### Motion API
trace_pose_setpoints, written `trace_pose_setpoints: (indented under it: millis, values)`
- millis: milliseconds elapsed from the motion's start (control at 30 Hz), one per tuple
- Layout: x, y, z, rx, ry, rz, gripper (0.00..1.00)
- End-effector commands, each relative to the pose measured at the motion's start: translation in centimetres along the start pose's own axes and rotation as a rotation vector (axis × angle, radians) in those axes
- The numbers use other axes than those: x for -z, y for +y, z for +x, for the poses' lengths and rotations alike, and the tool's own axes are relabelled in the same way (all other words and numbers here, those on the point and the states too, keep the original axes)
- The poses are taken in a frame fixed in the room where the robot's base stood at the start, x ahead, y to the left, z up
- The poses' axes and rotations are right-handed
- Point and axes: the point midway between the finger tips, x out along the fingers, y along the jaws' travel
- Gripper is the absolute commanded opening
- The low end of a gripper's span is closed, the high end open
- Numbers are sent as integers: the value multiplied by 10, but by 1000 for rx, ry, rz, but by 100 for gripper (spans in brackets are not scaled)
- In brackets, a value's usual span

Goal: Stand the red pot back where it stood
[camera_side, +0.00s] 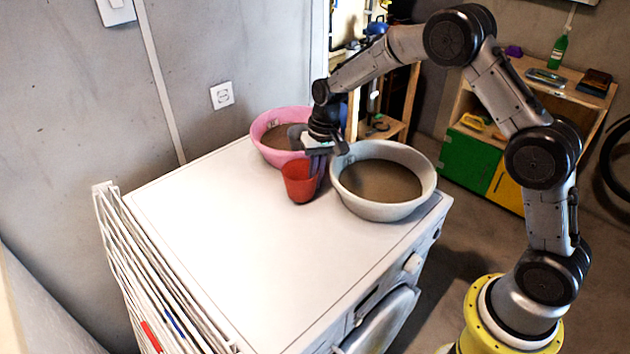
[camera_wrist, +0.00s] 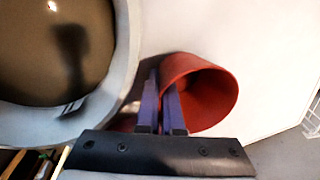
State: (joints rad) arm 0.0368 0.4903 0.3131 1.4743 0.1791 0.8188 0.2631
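The red pot (camera_side: 298,184) is an empty-looking cup shape on or just above the white machine top, just in front of the pink basin and left of the grey basin. My gripper (camera_side: 319,168) comes down at the pot's right side. In the wrist view the two narrow fingers (camera_wrist: 160,110) are close together at the rim of the red pot (camera_wrist: 214,92), one inside and one outside, pinching its wall. The pot's open mouth shows there. Whether its base touches the top is unclear.
A grey basin (camera_side: 429,185) of brownish liquid stands close to the right of my gripper. A pink basin (camera_side: 259,132) stands behind the pot. The left and front of the white top (camera_side: 240,245) are clear. A white drying rack (camera_side: 125,245) stands at the left edge.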

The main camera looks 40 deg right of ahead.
Motion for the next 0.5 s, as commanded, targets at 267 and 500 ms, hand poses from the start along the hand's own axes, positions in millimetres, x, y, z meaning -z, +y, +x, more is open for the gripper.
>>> trace_pose_setpoints:
  millis: [267, 500]
  values:
    - [0, 1, 9, 1, 1, 0, 0]
    - [0, 2, 12, 1, 2, 0, 12]
